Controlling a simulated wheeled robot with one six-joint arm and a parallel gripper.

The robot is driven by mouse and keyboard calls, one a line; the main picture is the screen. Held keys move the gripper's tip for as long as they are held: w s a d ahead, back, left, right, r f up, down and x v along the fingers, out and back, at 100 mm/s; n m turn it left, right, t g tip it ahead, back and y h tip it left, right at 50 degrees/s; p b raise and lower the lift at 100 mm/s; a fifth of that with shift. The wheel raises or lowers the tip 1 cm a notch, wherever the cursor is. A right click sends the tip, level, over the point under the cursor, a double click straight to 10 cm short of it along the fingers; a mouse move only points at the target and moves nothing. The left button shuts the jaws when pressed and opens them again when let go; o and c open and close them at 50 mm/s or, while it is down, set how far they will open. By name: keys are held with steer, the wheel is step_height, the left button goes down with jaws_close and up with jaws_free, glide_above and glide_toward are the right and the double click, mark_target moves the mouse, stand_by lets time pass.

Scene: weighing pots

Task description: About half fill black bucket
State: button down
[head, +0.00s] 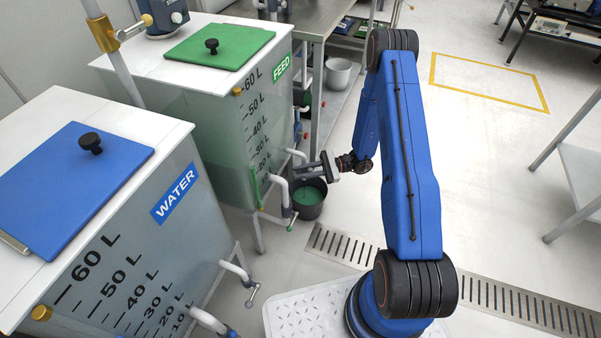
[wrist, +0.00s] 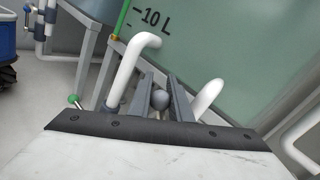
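The black bucket (head: 311,211) stands on the floor by the front of the FEED tank (head: 228,135), with green liquid (head: 307,196) in it. Its exact fill level is hard to judge. A white pipe and tap (head: 285,195) of the tank are at the bucket's left edge. My gripper (head: 306,172) is above the bucket, near the tank's pipes. In the wrist view the fingers of my gripper (wrist: 162,92) are apart, with a grey ball (wrist: 160,99) between them. I cannot tell whether they press on it. The bucket does not clearly show in the wrist view.
The WATER tank (head: 130,230) with a blue lid stands at the left, with its own pipes in front. A grey pail (head: 338,75) stands under the metal bench (head: 305,15). A floor drain (head: 345,246) runs in front. Open floor lies at the right.

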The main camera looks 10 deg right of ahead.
steer(key=shift+s, duration=0.1)
step_height(320, 180, down, 7)
steer(key=s+n+t+h, duration=0.1)
steer(key=n+t+h, duration=0.1)
steer(key=n+h, duration=0.4)
steer(key=shift+a+r+n+t, duration=0.2)
steer(key=shift+a+n+t, duration=0.15)
steer(key=shift+n, duration=0.25)
stand_by(0.5)
steer(key=c, duration=1.9)
jaws_free()
steer(key=shift+d, duration=0.1)
steer(key=v, duration=1.7)
steer(key=shift+d, duration=0.1)
